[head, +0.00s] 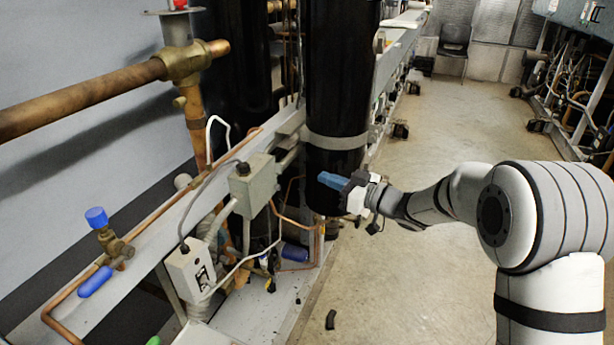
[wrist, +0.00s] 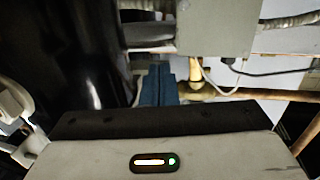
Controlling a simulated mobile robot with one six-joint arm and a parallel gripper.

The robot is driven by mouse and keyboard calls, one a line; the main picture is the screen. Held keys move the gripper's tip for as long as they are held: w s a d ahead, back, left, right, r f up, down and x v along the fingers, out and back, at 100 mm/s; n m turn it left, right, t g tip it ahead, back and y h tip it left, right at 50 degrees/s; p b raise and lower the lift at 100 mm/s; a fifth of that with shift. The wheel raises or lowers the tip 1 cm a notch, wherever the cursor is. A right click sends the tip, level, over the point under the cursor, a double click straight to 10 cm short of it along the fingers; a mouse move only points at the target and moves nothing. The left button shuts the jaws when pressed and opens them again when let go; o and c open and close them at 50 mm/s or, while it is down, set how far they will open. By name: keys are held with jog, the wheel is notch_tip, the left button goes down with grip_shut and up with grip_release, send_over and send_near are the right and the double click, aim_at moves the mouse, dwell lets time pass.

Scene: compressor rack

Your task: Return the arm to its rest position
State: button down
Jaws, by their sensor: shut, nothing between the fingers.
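My gripper (head: 332,181) is shut and empty, with blue fingers pointing left in the head view. It is in front of the lower part of the black cylinder (head: 336,75), and I cannot tell how large the gap is. My arm reaches in from the right, stretched out over the floor. In the wrist view the blue fingers (wrist: 158,84) are together, with nothing between them. The black cylinder (wrist: 75,60) fills the left of that view.
A grey junction box (head: 251,186) and a white switch box (head: 190,272) sit on the rack left of the gripper. A blue-handled valve (head: 97,217) and copper pipes (head: 85,98) are farther left.

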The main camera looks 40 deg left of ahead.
jog(key=w+d+r+m+t+h+p, duration=0.1)
jog(key=w+d+r+m+t+h, duration=0.15)
jog(key=d, duration=0.35)
jog(key=w+d+r+m+t+h, duration=0.2)
jog(key=w+d+t, duration=0.2)
jog(key=d, duration=0.3)
jog(key=w+d+r+m+t+h+p, duration=0.1)
jog(key=w+d+r+m+t+h, duration=0.1)
jog(key=w+d+t, duration=0.3)
jog(key=s+d+r+m+h+p, duration=0.1)
jog(key=s+d+m+h, duration=0.2)
jog(key=d, duration=0.6)
jog(key=d+m+h, duration=0.3)
jog(key=d+h, duration=0.2)
jog(key=d, duration=0.4)
jog(key=s+d+f+m+g+h+p, duration=0.2)
jog(key=s+d+m+g+h, duration=0.15)
jog(key=s+d, duration=0.9)
jog(key=s+d+f+m+g, duration=0.1)
jog(key=s+g, duration=0.1)
jog(key=s, duration=0.6)
jog(key=s+d+f+m+g, duration=0.1)
jog(key=s+g, duration=0.2)
jog(key=s, duration=0.5)
jog(key=shift+d+f, duration=0.15)
jog(key=shift+f, duration=0.15)
jog(key=shift+s, duration=0.1)
